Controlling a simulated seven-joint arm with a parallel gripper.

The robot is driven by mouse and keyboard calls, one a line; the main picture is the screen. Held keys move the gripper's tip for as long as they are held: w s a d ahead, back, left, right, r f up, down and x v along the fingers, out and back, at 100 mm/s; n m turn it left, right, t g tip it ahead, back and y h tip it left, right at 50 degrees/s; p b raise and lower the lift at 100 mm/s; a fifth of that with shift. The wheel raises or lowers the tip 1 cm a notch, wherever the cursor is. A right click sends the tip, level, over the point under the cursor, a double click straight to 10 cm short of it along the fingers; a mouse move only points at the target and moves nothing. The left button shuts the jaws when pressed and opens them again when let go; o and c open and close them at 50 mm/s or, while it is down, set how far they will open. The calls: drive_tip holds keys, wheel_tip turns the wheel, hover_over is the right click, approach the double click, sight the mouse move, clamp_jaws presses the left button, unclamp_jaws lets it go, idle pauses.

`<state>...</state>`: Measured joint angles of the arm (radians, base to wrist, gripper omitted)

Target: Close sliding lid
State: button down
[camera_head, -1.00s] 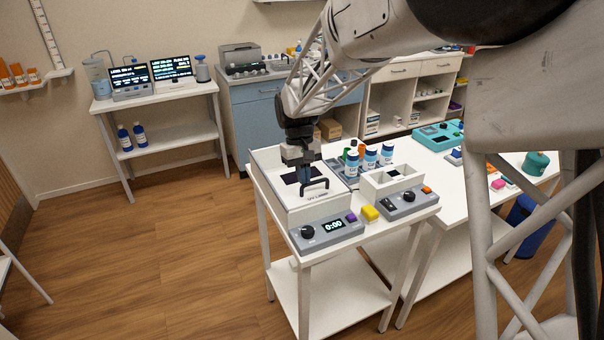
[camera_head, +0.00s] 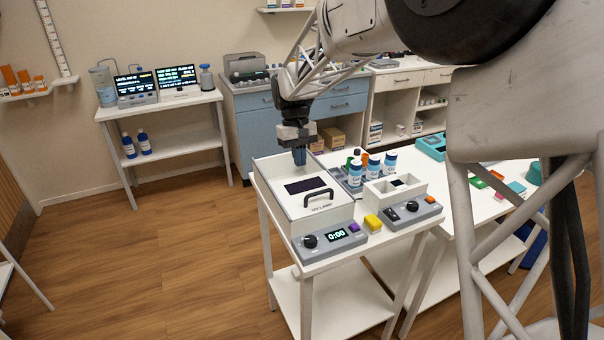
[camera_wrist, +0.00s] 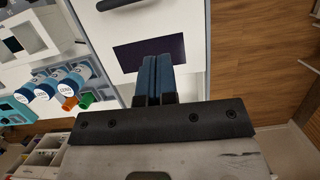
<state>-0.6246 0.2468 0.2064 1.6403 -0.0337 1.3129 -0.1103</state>
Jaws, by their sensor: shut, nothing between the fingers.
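A white box (camera_head: 261,178) with a grey control panel stands on the near white table. Its flat white lid (camera_head: 290,204) bears a dark window (camera_head: 306,185) and a black bar handle (camera_head: 318,196) towards the panel end. In the wrist view the dark window (camera_wrist: 150,54) lies just beyond my fingertips, and part of the handle (camera_wrist: 120,4) shows at the top edge. My gripper (camera_head: 300,163) is shut and empty, its blue fingers above the lid's far part, apart from the handle. I cannot tell whether the lid covers the box fully.
Blue-white bottles (camera_head: 373,168) stand in a rack right of the box. A white compartment unit (camera_head: 410,192) and a yellow block (camera_head: 373,222) are beside it. The panel display (camera_head: 337,235) reads 0:00. The space above the lid is free.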

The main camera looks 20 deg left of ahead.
drive_tip(key=v, duration=0.5)
drive_tip(key=shift+r, duration=0.25)
idle(0.3)
drive_tip(key=s+d+r+m+t+y, duration=0.15)
drive_tip(key=s+d, duration=0.25)
drive_tip(key=d, duration=0.6)
drive_tip(key=s+d+r+m, duration=0.1)
drive_tip(key=s+d+r, duration=0.25)
drive_tip(key=d, duration=0.55)
drive_tip(key=s+d+r+m+t, duration=0.15)
drive_tip(key=s+d, duration=0.25)
drive_tip(key=d, duration=0.6)
drive_tip(key=s+d+f+m+t, duration=0.1)
drive_tip(key=s+d+f+m, duration=0.1)
drive_tip(key=s+d, duration=0.7)
drive_tip(key=s+d+f+m, duration=0.2)
drive_tip(key=s+d+f, duration=0.3)
drive_tip(key=s+d, duration=0.4)
drive_tip(key=s, duration=0.6)
drive_tip(key=shift+s+f+m+t, duration=0.15)
drive_tip(key=shift+s+m+t, duration=0.15)
drive_tip(key=shift+m+t, duration=0.1)
